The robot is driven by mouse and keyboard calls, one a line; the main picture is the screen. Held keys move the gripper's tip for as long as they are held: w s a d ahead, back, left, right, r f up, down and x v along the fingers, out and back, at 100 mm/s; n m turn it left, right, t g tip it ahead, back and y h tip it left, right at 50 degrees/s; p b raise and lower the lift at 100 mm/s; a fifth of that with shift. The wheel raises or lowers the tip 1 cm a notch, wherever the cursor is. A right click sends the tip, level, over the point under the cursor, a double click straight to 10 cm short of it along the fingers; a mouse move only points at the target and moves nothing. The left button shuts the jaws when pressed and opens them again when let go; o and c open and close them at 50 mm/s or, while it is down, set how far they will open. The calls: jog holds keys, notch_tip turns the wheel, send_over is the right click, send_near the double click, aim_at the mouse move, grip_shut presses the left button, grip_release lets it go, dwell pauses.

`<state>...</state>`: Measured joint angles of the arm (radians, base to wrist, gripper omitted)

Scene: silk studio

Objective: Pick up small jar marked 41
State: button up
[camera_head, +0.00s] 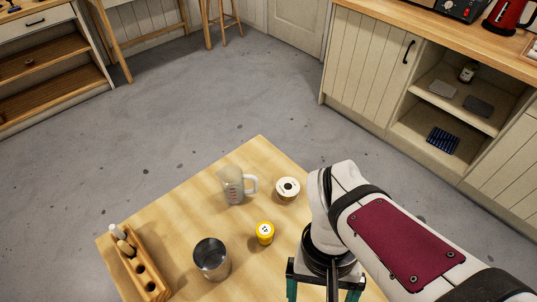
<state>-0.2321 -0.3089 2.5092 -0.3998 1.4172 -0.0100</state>
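A small yellow jar (265,233) with a pale top stands on the wooden table. Dark marks show on its top, but they are too small to read as 41. My gripper (322,290) is at the bottom edge, to the right of and nearer than the yellow jar, and apart from it. Its two teal fingers are spread wide, with no object visible between them. The fingertips run to the bottom edge of the picture.
A clear measuring jug (232,187) and a cream round container (287,189) stand behind the jar. A metal cup (212,259) stands to its left. A wooden rack (147,272) with bottles is at the table's left. The table (170,236) has bare wood between these things.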

notch_tip(320, 180, down, 4)
jog(key=w+n+h, duration=0.1)
jog(key=n+h, duration=0.7)
jog(key=n, duration=0.1)
jog(key=n+t+y, duration=0.4)
jog(key=n+t, duration=1.6)
jog(key=n, duration=0.6)
send_near(262, 238)
jog(key=x, duration=0.7)
jog(key=shift+d, duration=0.25)
jog(key=x, duration=0.5)
jog(key=shift+w+a, duration=0.15)
jog(key=shift+w, duration=0.2)
grip_shut()
